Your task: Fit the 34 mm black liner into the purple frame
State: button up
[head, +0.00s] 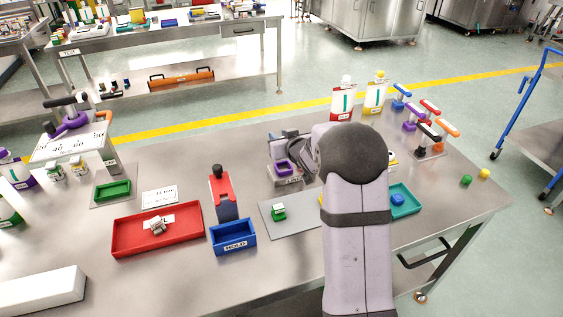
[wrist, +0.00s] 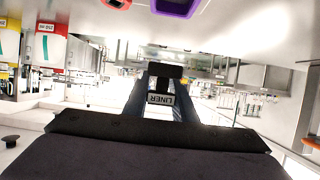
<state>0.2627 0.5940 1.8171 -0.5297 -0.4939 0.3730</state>
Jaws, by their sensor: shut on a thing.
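The purple frame (head: 278,170) is a small square ring on a grey labelled stand left of my arm in the head view. My gripper (head: 291,146) is just behind and above it, partly hidden by my arm. In the wrist view my gripper (wrist: 160,97) is shut on a black block, the liner (wrist: 164,70). A white tag reading LINER, upside down, shows between the fingers. The liner seems apart from the frame. A purple edge (wrist: 176,8) shows at the top of the wrist view; I cannot tell if it is the frame.
A grey mat (head: 295,222) with a green block (head: 279,212) lies in front of the stand. A blue bin (head: 233,238), red tray (head: 125,241) and teal tray (head: 409,204) stand nearby. Bottles (head: 343,104) and a rack of coloured handles (head: 430,150) are behind.

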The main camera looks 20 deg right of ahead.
jog(key=shift+f, duration=4)
jog(key=shift+f, duration=0.15)
jog(key=o, duration=1)
